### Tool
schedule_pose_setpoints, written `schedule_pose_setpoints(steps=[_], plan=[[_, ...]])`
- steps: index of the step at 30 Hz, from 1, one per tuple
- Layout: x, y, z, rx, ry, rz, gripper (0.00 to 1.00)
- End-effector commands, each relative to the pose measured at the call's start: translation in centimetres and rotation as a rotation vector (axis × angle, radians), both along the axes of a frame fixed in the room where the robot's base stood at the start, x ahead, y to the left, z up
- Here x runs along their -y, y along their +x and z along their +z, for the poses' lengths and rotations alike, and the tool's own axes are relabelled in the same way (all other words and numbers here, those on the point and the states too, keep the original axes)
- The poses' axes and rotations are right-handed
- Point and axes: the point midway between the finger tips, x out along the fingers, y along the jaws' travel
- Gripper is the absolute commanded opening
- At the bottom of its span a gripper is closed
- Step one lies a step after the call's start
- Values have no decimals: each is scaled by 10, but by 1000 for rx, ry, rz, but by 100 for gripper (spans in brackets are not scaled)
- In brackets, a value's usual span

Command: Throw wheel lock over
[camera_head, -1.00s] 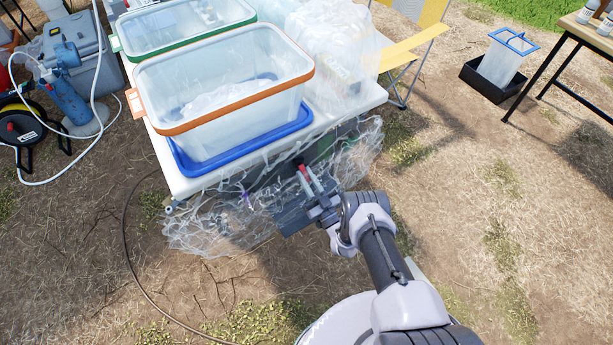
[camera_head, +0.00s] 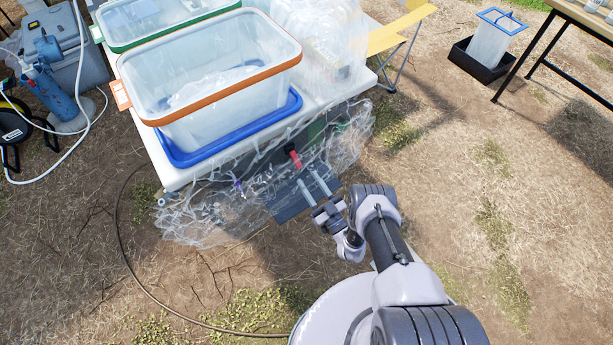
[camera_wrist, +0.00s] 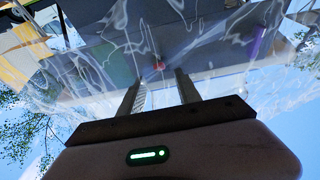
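A small red handle-like part (camera_head: 293,157) sits at the side of the white-topped table, just under its edge, with clear plastic film around it. I take it for the wheel lock, but its exact shape is not clear. In the wrist view a small red spot (camera_wrist: 159,66) shows beyond and between my fingertips. My gripper (camera_head: 306,176) is open, its two grey fingers apart with nothing between them. It is just below and right of the red part in the head view, seemingly apart from it. In the wrist view my gripper (camera_wrist: 157,77) points at the film-covered side.
The white table (camera_head: 178,180) carries a clear bin with an orange rim (camera_head: 215,97) on a blue tray (camera_head: 245,137). Crumpled clear film (camera_head: 205,222) hangs below. A dark hose (camera_head: 128,245) curves over the ground at left.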

Motion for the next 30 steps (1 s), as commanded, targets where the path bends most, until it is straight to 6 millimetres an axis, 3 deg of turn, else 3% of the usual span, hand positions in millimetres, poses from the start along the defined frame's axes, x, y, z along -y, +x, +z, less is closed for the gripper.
schedule_pose_setpoints(steps=[5,8,10,12,15,19,30], plan=[[6,-2,3,-14,-11,-8,40],[38,-24,16,-130,-84,-37,40],[53,-49,23,-214,-139,-36,40],[59,-71,29,-269,-175,-22,40],[56,-81,28,-295,-199,-2,40],[38,-60,23,-291,-202,6,40],[-21,29,21,-289,-199,3,40]])
